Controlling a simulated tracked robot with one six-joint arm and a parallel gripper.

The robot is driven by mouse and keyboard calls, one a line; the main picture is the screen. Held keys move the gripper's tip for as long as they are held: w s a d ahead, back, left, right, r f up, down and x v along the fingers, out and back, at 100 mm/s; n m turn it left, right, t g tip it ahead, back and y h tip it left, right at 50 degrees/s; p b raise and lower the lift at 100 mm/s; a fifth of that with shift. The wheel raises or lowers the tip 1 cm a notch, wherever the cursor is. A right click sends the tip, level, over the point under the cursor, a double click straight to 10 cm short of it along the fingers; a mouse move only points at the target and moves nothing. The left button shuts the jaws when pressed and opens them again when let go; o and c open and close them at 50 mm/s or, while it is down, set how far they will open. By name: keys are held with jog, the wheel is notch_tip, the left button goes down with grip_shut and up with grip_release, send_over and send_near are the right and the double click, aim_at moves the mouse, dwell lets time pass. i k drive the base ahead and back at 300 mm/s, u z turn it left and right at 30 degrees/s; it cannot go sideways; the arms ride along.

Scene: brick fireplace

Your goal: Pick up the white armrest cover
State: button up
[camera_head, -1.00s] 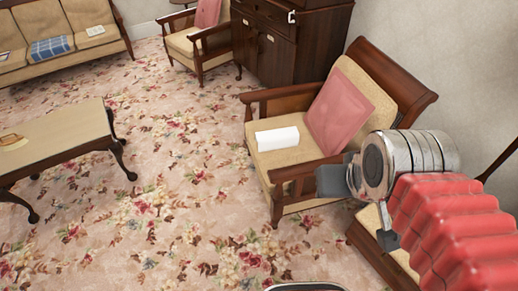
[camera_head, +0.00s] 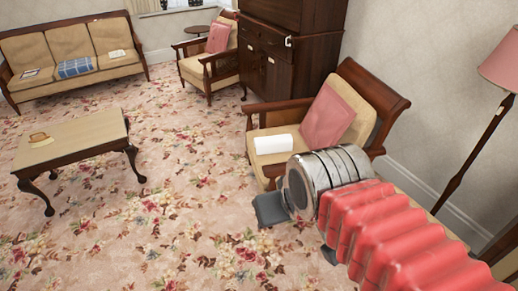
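A white block-shaped item (camera_head: 274,144), which looks like the armrest cover, lies on the tan seat of the near wooden armchair (camera_head: 297,105). It sits in front of a pink cushion (camera_head: 328,116). My gripper (camera_head: 270,209) shows as a dark grey piece at the end of my red-sleeved arm, in front of the armchair and below the white item in the picture. The arm's metal wrist hides the chair's front right part. I cannot see the fingers clearly, and nothing is visibly held.
A coffee table (camera_head: 75,140) stands at left on open floral carpet. A sofa (camera_head: 75,45) with a blue checked cloth and a small white item is at the back left. Another armchair (camera_head: 208,68) and a dark cabinet (camera_head: 280,60) stand behind. A floor lamp (camera_head: 485,125) is at right.

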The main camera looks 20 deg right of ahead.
aim_at(280, 144)
jog(key=u, duration=0.25)
jog(key=i, duration=0.8)
jog(key=u, duration=0.45)
jog(key=i, duration=2.15)
jog(key=z, duration=1.1)
jog(key=i, duration=0.9)
jog(key=z, duration=0.6)
